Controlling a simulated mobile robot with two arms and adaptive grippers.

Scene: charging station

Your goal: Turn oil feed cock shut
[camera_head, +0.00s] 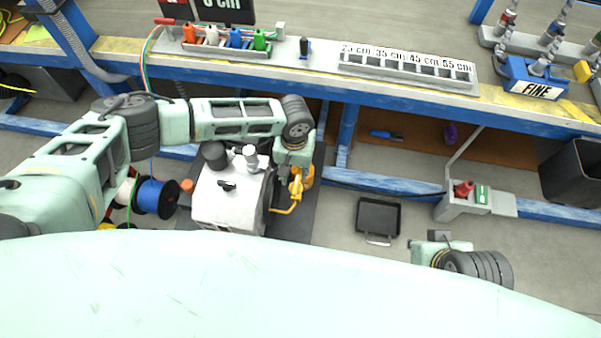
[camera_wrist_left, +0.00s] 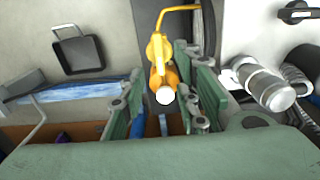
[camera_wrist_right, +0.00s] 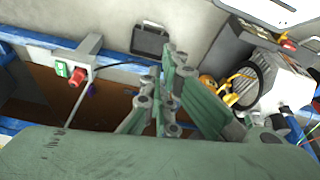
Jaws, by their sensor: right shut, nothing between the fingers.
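The oil feed cock (camera_head: 295,190) is a yellow fitting with a bent yellow pipe, on the right side of a white-grey machine (camera_head: 228,205). My left gripper (camera_head: 294,160) is above it and partly covers it in the head view. In the left wrist view the cock (camera_wrist_left: 158,55) extends between the parted fingers of my left gripper (camera_wrist_left: 163,95); contact cannot be made out. In the right wrist view yellow parts (camera_wrist_right: 208,83) show beside the machine, partly behind a finger. My right gripper (camera_wrist_right: 168,75) is shut and empty, away from the machine.
A blue-framed workbench (camera_head: 400,95) runs across the back. A black tray (camera_head: 378,217) lies on the floor right of the machine. A post with a red button (camera_head: 463,189) stands further right.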

